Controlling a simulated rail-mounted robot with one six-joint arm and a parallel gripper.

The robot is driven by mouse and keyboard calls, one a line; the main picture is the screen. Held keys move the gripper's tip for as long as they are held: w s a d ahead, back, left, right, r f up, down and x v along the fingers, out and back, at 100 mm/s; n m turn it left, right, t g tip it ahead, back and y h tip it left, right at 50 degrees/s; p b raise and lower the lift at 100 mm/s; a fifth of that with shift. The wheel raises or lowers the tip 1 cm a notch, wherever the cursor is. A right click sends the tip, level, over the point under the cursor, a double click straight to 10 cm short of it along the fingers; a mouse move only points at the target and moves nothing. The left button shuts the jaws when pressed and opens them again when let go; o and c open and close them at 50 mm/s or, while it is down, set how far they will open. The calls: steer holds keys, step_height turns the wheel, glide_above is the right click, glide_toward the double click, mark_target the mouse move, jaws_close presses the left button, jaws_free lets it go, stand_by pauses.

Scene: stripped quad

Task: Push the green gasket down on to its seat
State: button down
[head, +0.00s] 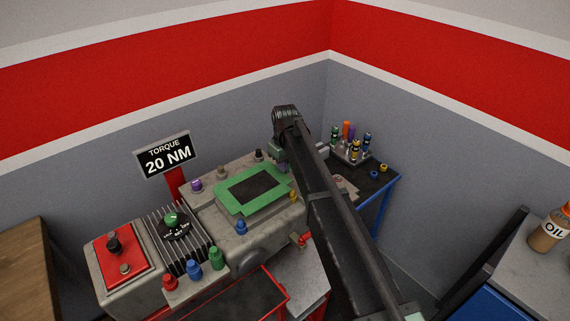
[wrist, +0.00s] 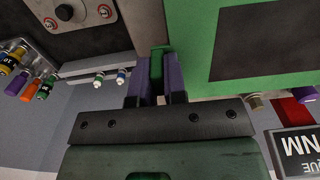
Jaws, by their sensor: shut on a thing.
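The green gasket (head: 229,204) is a flat frame around a dark rectangular opening. In the head view it lies over the top of the grey block (head: 208,220); I cannot tell whether it touches its seat all round. In the wrist view the gasket (wrist: 202,75) fills the upper right. My gripper (wrist: 157,78) has its two purple fingers closed on a green tab of the gasket. In the head view my arm hides the fingers and the gasket's right end; only part of my gripper's body shows.
Coloured posts, such as a purple one (head: 196,186) and a blue one (head: 241,227), stand around the gasket. A finned part with a green-topped dial (head: 171,221) is to the left. A torque sign (head: 166,155) stands behind. A rack of coloured bits (head: 352,152) is at right.

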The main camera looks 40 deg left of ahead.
steer(key=shift+f+b, duration=2.1)
steer(key=c, duration=1.1)
jaws_free()
step_height(320, 180, up, 11)
steer(key=p, duration=1.1)
steer(key=shift+r, duration=0.15)
steer(key=shift+f, duration=0.2)
